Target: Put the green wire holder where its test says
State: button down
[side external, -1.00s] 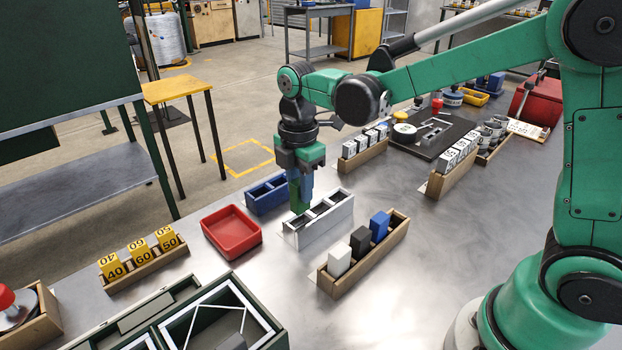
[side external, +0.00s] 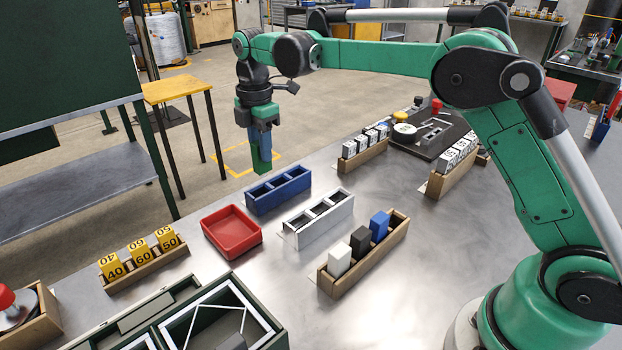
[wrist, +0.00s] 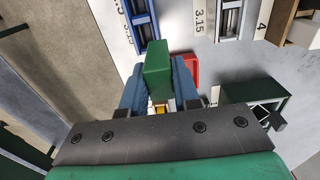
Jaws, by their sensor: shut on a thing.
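The green wire holder (side external: 261,168) is an upright green block held between the blue fingers of my gripper (side external: 262,154). In the wrist view the green holder (wrist: 157,62) sits between the two fingers (wrist: 159,88). It hangs in the air, near the far edge of the bench and behind the blue rack (side external: 278,191). The white rack (side external: 320,217) stands in front of the blue one, and its compartments look empty. A wooden holder (side external: 365,258) carries a white, a black and a blue block.
A red tray (side external: 231,232) lies left of the racks. Yellow numbered blocks (side external: 141,256) stand in a wooden rack further left. A dark green case (side external: 215,318) is at the front. In the wrist view, labels 3.15 (wrist: 200,21) and 4 (wrist: 262,25) show by the racks.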

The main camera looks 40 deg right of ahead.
jog(key=shift+w+f, duration=0.35)
jog(key=shift+f, duration=0.95)
jog(key=shift+w+f, duration=0.35)
jog(key=shift+f, duration=0.95)
jog(key=shift+w+f, duration=0.35)
jog(key=shift+f, duration=0.95)
jog(key=c, duration=0.6)
grip_release()
jog(key=shift+o, duration=0.2)
jog(key=shift+r, duration=2.85)
